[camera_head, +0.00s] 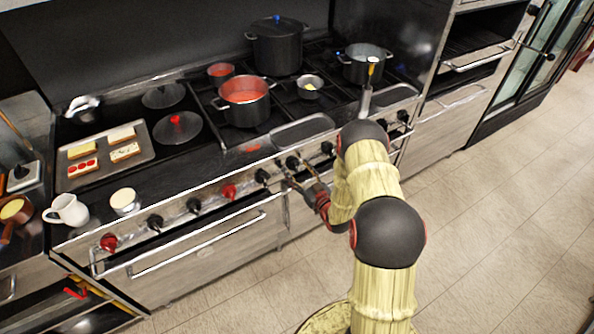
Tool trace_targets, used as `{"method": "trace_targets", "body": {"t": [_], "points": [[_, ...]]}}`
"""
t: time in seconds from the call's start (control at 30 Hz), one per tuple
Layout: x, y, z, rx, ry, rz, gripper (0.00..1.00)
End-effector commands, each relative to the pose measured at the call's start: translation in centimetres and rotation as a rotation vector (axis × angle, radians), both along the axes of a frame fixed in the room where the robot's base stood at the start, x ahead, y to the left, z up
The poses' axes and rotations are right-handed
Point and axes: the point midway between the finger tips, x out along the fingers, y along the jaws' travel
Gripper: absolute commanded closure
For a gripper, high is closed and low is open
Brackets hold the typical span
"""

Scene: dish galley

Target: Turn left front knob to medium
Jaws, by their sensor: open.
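A row of knobs runs along the steel front panel of the stove (180,198). At its left end is a red knob (109,242), followed by black knobs (155,222) and (194,205), then another red knob (229,191). More black knobs (262,176) and (327,148) continue to the right. I cannot tell which one is the left front knob. My gripper (290,173) is open in front of the panel, its fingertips close to the black knob (292,162) near the middle. I cannot tell whether they touch it. My arm hides part of the panel further right.
A red-filled pot (244,101), a large dark pot (276,45) and a pot with a utensil (364,64) stand on the stove. A tray (75,182) of bread slices and a white mug (67,210) are at left. Oven handle (196,245) sticks out below. The floor (500,210) is clear.

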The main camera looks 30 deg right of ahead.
Motion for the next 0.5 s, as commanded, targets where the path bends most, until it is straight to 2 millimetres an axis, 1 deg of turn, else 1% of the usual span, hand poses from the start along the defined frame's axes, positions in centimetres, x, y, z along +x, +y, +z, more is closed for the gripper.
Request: {"method": "trace_targets", "body": {"t": [0.1, 0.37, 0.5], "points": [[0.53, 0.07, -0.09, 0.001, 0.002, 0.000, 0.43], [0.59, 0.03, -0.06, 0.001, 0.002, -0.001, 0.44], [0.58, 0.03, -0.06, 0.001, 0.002, -0.001, 0.52]]}}
